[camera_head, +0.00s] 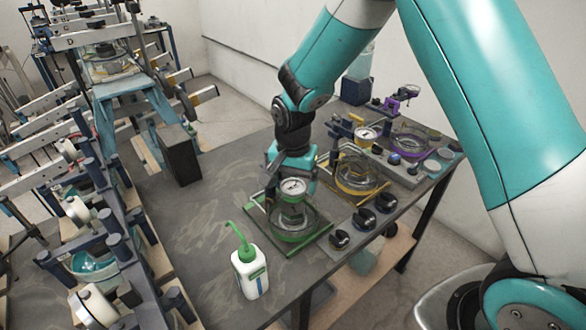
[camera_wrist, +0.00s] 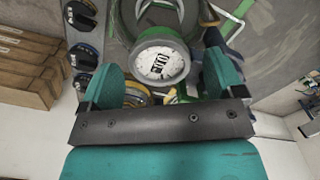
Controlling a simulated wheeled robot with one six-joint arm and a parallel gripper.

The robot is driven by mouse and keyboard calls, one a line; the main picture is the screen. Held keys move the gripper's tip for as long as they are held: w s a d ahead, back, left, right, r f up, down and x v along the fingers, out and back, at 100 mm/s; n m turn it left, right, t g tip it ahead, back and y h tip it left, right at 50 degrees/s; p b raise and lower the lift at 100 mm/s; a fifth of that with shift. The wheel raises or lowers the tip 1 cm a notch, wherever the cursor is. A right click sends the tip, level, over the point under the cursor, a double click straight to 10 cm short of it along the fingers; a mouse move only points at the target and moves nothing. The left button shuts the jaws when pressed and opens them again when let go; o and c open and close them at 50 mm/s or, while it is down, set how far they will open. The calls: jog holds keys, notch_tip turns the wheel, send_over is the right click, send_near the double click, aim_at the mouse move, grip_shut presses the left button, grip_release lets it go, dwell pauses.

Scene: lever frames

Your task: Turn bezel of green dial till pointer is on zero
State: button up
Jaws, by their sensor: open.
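The green dial (camera_head: 293,187) has a white face and a green bezel, and sits above a clear round dish with a green base. In the wrist view the dial (camera_wrist: 160,62) faces the camera; its pointer and zero mark are too small to read. In the wrist view my gripper (camera_wrist: 163,75) is open, one teal finger on each side of the dial, with visible gaps to the bezel.
A yellow-ringed dish (camera_head: 358,176) with its own dial stands right behind, and a purple one (camera_head: 411,142) farther back. Several black knobs (camera_head: 363,219) line the bench's front right edge. A green-and-white squeeze bottle (camera_head: 250,272) stands in front.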

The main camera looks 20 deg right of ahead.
aim_at(293, 186)
notch_tip(293, 186, up, 17)
jog(key=b, duration=0.3)
jog(key=shift+r, duration=0.15)
jog(key=s+a+n+y, duration=0.2)
jog(key=s+n, duration=0.5)
jog(key=s, duration=0.5)
jog(key=s+a+f+n+y, duration=0.1)
jog(key=s+a+n+y, duration=0.1)
jog(key=s+n, duration=0.6)
jog(key=s, duration=0.5)
jog(key=shift+s+a+b, duration=0.15)
jog(key=shift+b, duration=0.2)
